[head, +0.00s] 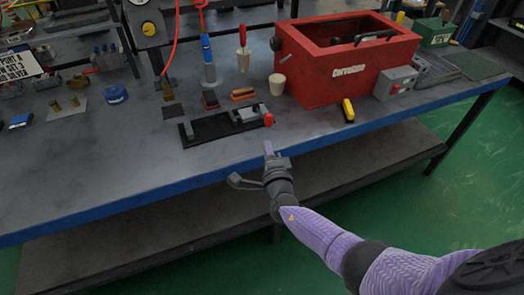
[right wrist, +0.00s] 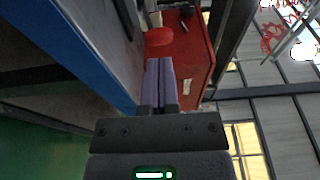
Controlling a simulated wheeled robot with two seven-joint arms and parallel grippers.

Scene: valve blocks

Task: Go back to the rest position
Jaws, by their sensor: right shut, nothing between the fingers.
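My right gripper (head: 268,148) is at the front edge of the workbench, reached out from the lower right. Its two purple fingers lie together in the right wrist view (right wrist: 160,70), shut with nothing between them. The tips point toward the bench, just in front of a black vise-like fixture (head: 205,130) with a red knob (head: 268,119). A gap shows between the fingertips and the knob in the head view. My left gripper is not in view.
The workbench (head: 110,180) has a blue front edge and a lower shelf. A red box (head: 320,90), a grey switch box (head: 395,83) and a yellow-black object (head: 348,110) stand at right. Blue parts and valve blocks (head: 75,100) lie at left. Green floor is free at right.

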